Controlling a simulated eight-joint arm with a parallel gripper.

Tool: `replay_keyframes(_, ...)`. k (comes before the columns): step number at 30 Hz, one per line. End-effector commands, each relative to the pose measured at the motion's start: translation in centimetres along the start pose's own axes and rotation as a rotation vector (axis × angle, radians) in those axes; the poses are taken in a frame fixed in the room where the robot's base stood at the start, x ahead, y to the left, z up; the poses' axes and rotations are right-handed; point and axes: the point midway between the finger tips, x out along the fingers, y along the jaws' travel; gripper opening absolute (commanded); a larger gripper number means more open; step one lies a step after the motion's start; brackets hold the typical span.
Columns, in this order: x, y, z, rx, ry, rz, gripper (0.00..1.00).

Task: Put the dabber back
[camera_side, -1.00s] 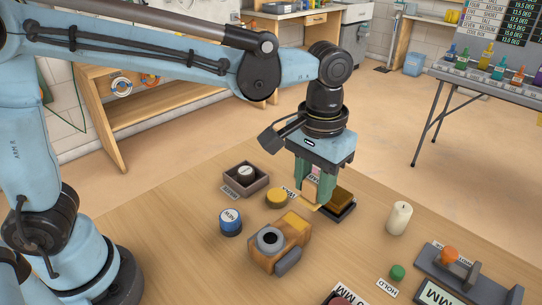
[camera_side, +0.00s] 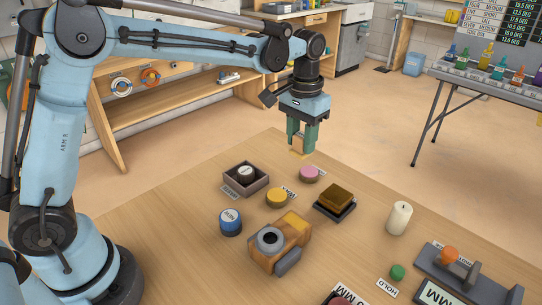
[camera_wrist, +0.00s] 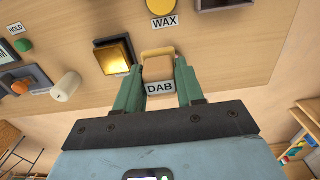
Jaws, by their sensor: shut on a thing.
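My gripper (camera_side: 301,148) is shut on the dabber, a tan block (camera_wrist: 157,67) seen between the fingers in the wrist view. In the side view only a thin tan edge of it shows below the fingertips. The gripper holds it above the table, behind the pink disc (camera_side: 309,174). A golden-brown block (camera_side: 336,195) on a dark tray (camera_side: 347,213) stands to the front right of the gripper; the block also shows in the wrist view (camera_wrist: 117,55).
A yellow disc (camera_side: 277,196) by the WAX label, a dark box (camera_side: 261,185) and a blue-and-white jar (camera_side: 230,222) stand to the left. A wood-and-grey device (camera_side: 279,243) is in front. A candle (camera_side: 399,217) stands right. The table behind the pink disc is bare.

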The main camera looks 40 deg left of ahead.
Motion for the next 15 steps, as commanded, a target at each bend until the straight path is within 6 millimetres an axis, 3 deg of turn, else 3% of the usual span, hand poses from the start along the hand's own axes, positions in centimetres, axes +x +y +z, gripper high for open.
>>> replay_keyframes(15, 5.6, -8.7, -4.3, -0.004, 0.0, 0.0, 0.09)
